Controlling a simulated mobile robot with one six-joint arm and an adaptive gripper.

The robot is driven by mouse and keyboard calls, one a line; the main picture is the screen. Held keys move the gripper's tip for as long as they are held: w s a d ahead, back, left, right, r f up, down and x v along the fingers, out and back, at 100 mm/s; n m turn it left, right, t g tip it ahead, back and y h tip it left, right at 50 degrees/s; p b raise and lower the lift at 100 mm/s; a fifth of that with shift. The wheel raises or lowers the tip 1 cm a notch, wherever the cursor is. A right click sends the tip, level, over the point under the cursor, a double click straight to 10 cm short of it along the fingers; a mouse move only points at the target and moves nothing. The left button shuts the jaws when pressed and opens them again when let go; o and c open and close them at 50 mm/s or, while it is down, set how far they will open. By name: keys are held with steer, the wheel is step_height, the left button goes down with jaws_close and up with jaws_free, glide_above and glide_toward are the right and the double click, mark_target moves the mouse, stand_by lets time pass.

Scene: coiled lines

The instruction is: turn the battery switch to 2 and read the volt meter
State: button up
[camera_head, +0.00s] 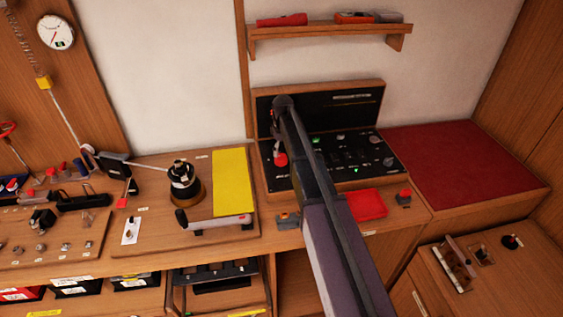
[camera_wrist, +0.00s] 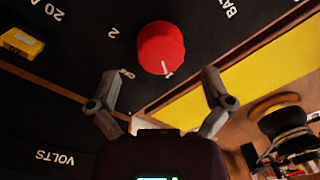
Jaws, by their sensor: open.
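The battery switch is a red round knob (camera_wrist: 160,48) on a black panel in the wrist view. A white mark shows at its lower right edge, and a white "2" is printed to its upper left. The knob also shows in the head view (camera_head: 281,160), on the left of the black panel (camera_head: 349,149). My gripper (camera_wrist: 163,75) is open and empty, its fingers on either side below the knob and apart from it. In the head view my arm covers part of the panel. The word "VOLTS" (camera_wrist: 55,158) is printed at lower left; the volt meter's reading cannot be seen.
A yellow block (camera_wrist: 20,42) sits near the "20 A" print. In the head view, a yellow sheet (camera_head: 232,182) and a black-and-brass winch (camera_head: 184,185) stand left of the panel. A red tray (camera_head: 366,204) lies in front. A shelf (camera_head: 330,30) hangs above.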

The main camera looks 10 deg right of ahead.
mark_target(281, 156)
steer(key=shift+f+b, duration=1.45)
steer(key=shift+f, duration=0.3)
steer(key=shift+s, duration=0.1)
steer(key=c, duration=1.1)
steer(key=shift+d, duration=0.1)
